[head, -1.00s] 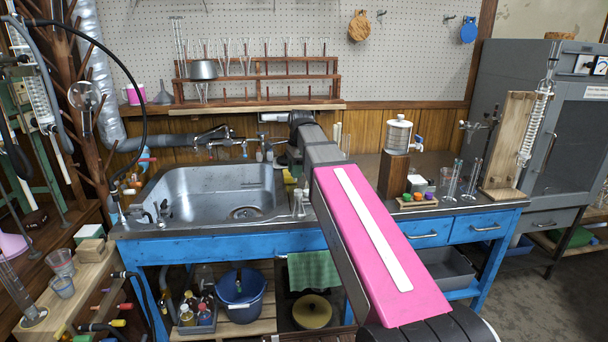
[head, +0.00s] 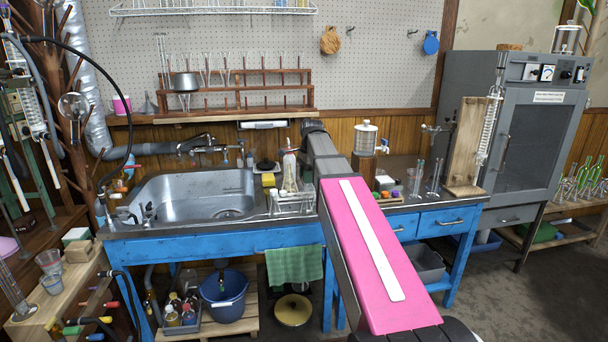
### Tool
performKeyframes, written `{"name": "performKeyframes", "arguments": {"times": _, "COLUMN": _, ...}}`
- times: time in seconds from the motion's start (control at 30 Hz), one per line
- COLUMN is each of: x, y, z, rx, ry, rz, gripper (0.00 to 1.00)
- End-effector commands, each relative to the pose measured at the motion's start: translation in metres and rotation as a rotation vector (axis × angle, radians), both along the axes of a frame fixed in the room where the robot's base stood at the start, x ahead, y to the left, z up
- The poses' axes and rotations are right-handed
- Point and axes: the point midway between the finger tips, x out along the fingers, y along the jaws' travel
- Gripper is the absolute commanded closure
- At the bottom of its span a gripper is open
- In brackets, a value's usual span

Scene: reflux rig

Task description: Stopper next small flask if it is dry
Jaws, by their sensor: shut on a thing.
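Several small glass flasks (head: 569,189) with green colour on or behind them stand on a low wooden shelf at the far right. Whether they are dry or stoppered is too small to tell. Small coloured stopper-like pieces (head: 385,195), orange and purple among them, sit on the bench right of my arm. A light rack (head: 291,204) with small glassware stands at the sink's right edge. My pink-covered arm reaches up across the bench. My gripper does not show, and neither does anything held in it.
A steel sink (head: 190,195) fills the bench's left part. A dispenser (head: 366,137) on a wooden block, glass cylinders (head: 417,178) and a condenser on a wooden board (head: 464,145) stand to the right. A grey oven (head: 520,130) is beyond. Floor at the lower right is clear.

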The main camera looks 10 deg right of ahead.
Motion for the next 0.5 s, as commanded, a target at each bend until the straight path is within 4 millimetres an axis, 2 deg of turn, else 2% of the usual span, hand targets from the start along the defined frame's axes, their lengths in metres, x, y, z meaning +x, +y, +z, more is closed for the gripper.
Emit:
{"name": "performKeyframes", "arguments": {"times": 0.23, "x": 0.000, "y": 0.000, "z": -0.019, "rx": 0.000, "ry": -0.001, "rz": 0.000, "gripper": 0.93}}
{"name": "performKeyframes", "arguments": {"times": 0.5, "x": 0.000, "y": 0.000, "z": -0.024, "rx": 0.000, "ry": -0.001, "rz": 0.000, "gripper": 0.93}}
